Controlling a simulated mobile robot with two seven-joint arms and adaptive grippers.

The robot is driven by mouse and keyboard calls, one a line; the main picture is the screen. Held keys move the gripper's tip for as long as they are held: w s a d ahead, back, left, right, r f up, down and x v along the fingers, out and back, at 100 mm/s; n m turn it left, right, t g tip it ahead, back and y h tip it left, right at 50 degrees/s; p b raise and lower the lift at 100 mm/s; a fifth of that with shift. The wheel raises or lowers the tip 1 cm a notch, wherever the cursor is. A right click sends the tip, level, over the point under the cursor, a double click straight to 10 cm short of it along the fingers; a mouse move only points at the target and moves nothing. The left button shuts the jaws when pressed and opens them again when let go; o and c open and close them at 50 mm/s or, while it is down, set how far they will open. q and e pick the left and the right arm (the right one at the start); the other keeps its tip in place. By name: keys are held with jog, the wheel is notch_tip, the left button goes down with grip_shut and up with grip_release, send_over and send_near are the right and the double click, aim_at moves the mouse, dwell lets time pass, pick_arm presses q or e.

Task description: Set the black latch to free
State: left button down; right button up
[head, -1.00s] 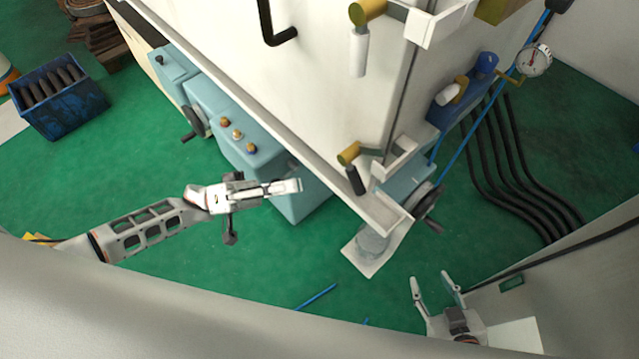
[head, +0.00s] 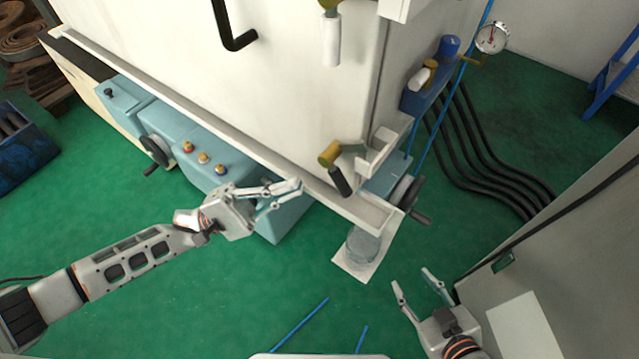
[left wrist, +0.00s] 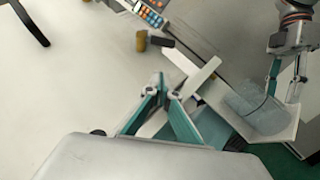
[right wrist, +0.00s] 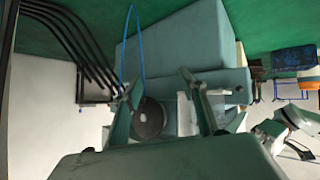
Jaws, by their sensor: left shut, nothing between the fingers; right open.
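The black latch (head: 341,181) has a brass pivot (head: 330,153) and a short black grip. It sits low on the white machine panel near its right corner, and the grip points down and slightly right. The latch also shows in the left wrist view (left wrist: 161,42), above the fingers. My left gripper (head: 297,186) is shut and empty, a little left of the latch and apart from it. My right gripper (head: 411,280) is open and empty over the floor, below and right of the machine corner. I cannot make out the latch in the right wrist view.
A white-handled latch (head: 332,40) is higher on the panel, beside a black bent handle (head: 236,38). A white ledge (head: 200,125) runs below the panel. A white bracket (head: 378,150) is just right of the black latch. A handwheel (head: 404,192) and grey cabinet (head: 560,270) lie right.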

pick_arm(q)
jog(key=s+d+r+p, duration=0.1)
jog(key=s+d+r, duration=0.1)
jog(key=d+r, duration=0.2)
jog(key=shift+s+d+r, duration=0.15)
jog(key=shift+d+r, duration=0.1)
jog(key=shift+d, duration=0.6)
pick_arm(e)
jog(key=shift+s+f, duration=0.5)
jog(key=shift+s, duration=0.15)
pick_arm(q)
jog(key=shift+s+d+n+t, duration=0.1)
jog(key=shift+d+n+t, duration=0.1)
jog(key=shift+n+t, duration=0.3)
pick_arm(e)
jog(key=shift+d, duration=0.15)
